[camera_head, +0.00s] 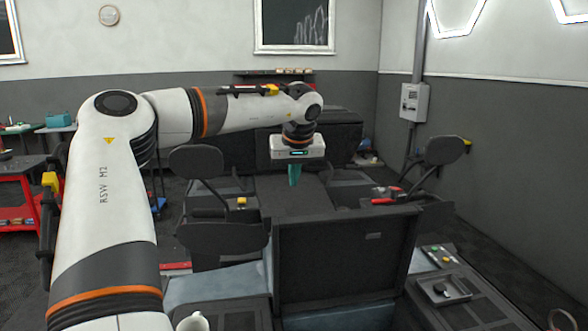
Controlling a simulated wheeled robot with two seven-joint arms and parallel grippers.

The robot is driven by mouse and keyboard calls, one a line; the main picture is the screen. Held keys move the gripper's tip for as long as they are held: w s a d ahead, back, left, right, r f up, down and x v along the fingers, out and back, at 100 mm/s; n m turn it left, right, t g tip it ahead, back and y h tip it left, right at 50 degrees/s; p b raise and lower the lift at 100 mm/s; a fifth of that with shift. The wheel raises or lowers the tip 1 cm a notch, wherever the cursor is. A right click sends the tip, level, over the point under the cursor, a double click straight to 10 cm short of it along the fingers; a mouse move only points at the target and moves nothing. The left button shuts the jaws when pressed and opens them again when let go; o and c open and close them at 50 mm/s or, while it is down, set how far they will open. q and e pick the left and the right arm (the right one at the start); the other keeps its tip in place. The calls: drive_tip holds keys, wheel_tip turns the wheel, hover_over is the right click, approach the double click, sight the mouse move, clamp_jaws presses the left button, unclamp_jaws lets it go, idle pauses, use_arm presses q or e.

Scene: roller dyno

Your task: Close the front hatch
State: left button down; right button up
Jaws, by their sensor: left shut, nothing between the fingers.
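A dark grey panel that looks like the front hatch (345,258) stands raised, close to upright, in the lower middle of the head view. It has a small slot or handle (373,236) near its upper right. My left gripper (294,178) is beyond the panel's top edge and above it in the picture, pointing down. Its teal fingers are together and empty. It looks apart from the panel. The panel's lower edge and hinge cannot be made out clearly. My right gripper is not in view.
Dark round-headed pads on stalks stand left (197,161) and right (444,150) of the gripper. A console with buttons (440,257) and a recessed tray (443,290) lie right of the panel. A red cart (22,200) stands far left. Open floor shows at right.

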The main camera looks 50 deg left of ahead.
sight(294, 229)
use_arm(q)
drive_tip(key=f+p, duration=0.1)
drive_tip(key=f, duration=0.1)
drive_tip(key=f+p, duration=0.1)
drive_tip(key=f, duration=0.1)
drive_tip(key=f+p, duration=0.1)
drive_tip(key=f, duration=0.1)
drive_tip(key=shift+s+d+f+p, duration=0.2)
drive_tip(key=shift+d+f+p, duration=0.05)
drive_tip(key=shift+d+p, duration=0.1)
drive_tip(key=shift+s+d, duration=0.1)
drive_tip(key=shift+f, duration=0.2)
